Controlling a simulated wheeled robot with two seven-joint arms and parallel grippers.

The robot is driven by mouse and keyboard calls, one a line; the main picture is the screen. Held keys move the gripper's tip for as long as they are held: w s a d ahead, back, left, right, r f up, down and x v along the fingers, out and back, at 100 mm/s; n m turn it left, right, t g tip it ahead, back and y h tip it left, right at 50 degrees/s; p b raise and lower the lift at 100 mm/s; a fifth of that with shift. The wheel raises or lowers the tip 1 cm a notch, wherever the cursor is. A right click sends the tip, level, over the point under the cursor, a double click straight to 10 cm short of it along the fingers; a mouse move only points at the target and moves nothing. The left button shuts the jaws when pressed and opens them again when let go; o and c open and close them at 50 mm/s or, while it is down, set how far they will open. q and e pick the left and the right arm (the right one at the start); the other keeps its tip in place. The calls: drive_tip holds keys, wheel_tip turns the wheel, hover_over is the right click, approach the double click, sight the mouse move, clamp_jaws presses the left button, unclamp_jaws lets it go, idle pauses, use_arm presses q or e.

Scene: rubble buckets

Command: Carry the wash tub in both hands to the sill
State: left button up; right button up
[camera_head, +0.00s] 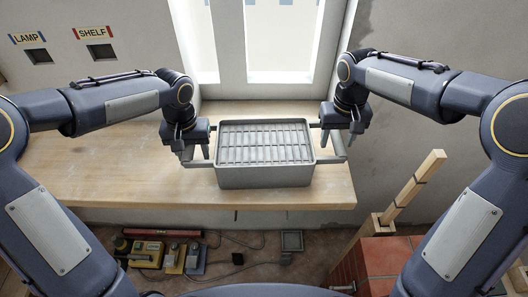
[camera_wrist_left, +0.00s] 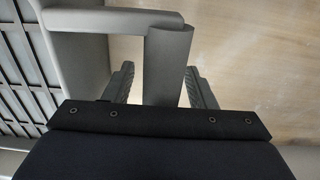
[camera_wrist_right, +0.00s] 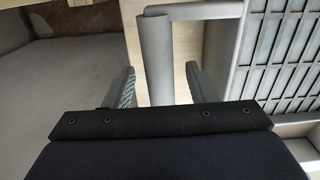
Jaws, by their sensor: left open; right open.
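The wash tub (camera_head: 264,178) is a grey rectangular tub with a slatted grid top. It stands level on a pale wooden ledge (camera_head: 100,168) under the window. A grey bar handle sticks out on each side. My left gripper (camera_head: 196,150) is open at the left handle; in the left wrist view its fingers are on either side of the handle's grip (camera_wrist_left: 167,65), with gaps showing. My right gripper (camera_head: 338,140) is open at the right handle; in the right wrist view its fingers flank that grip (camera_wrist_right: 158,60), also with gaps.
A bright window (camera_head: 280,40) is behind the tub. Wall signs read LAMP (camera_head: 27,38) and SHELF (camera_head: 92,33). The ledge is bare left of the tub. Tools, including a yellow box (camera_head: 147,254), lie on the floor below. Red blocks (camera_head: 388,257) and upright timber (camera_head: 415,185) stand at right.

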use_arm(q)
clamp_jaws()
use_arm(e)
clamp_jaws()
use_arm(q)
drive_tip(key=shift+w+r, duration=0.1)
use_arm(e)
drive_tip(key=shift+r, duration=0.1)
idle(0.9)
